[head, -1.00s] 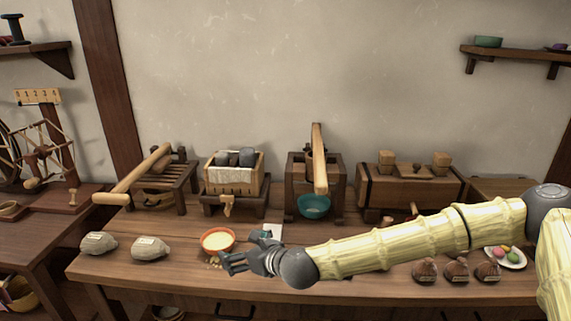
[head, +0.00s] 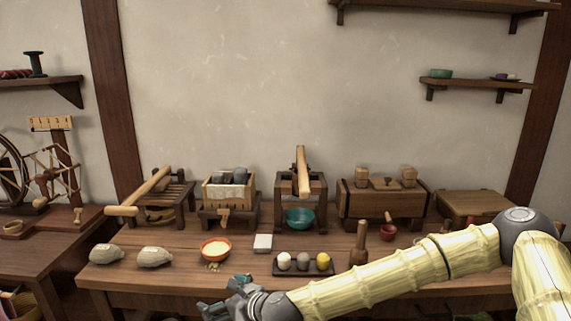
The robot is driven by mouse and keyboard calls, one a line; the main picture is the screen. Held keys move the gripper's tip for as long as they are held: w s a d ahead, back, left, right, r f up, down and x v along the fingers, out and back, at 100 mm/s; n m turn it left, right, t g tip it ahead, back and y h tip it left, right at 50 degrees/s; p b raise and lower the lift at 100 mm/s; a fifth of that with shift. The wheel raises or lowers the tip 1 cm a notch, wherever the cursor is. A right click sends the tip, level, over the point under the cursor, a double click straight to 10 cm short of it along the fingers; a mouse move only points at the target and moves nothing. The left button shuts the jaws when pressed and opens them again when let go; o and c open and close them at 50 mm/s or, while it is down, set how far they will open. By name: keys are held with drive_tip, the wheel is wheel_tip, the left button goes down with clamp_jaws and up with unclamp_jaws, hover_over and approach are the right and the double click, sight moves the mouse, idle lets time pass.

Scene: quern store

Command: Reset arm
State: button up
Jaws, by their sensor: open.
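My gripper (head: 222,304) is at the lower middle of the head view, in front of the table's front edge. Its fingers are spread and nothing shows between them. My pale yellow arm reaches in from the right edge and covers the right front part of the wooden table (head: 200,275). An orange bowl (head: 216,256) of pale contents stands on the table above and left of the gripper, apart from it.
Two grey sacks (head: 106,254) lie at left. A dark tray (head: 302,271) with three round balls, a wooden pestle (head: 359,243) and a small red cup (head: 388,233) stand near my arm. A teal bowl (head: 300,219) sits under a press. Wall shelves (head: 476,82) hang upper right.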

drive_tip(key=s+d+f+n+g+h, duration=0.1)
drive_tip(key=s+d+f+n, duration=0.15)
drive_tip(key=s+f, duration=0.35)
drive_tip(key=s+d+f+n+g+h, duration=0.15)
drive_tip(key=s+f+n, duration=0.3)
drive_tip(key=f, duration=0.45)
drive_tip(key=s+d+f+n+g+h, duration=0.35)
drive_tip(key=s+d+f+n, duration=0.55)
drive_tip(key=s+d+f, duration=0.7)
drive_tip(key=s+d+f+n+g+h, duration=0.1)
drive_tip(key=s+d+n+h, duration=0.1)
drive_tip(key=s+d+n, duration=0.45)
drive_tip(key=s+d+f+n+g+h, duration=0.15)
drive_tip(key=s+d, duration=0.25)
drive_tip(key=d, duration=0.6)
wheel_tip(320, 180, up, 13)
drive_tip(key=d+p, duration=0.2)
drive_tip(key=p, duration=1.1)
drive_tip(key=shift+s+d+r+n+h, duration=0.2)
drive_tip(key=shift+n+h, duration=0.1)
drive_tip(key=shift+h, duration=0.05)
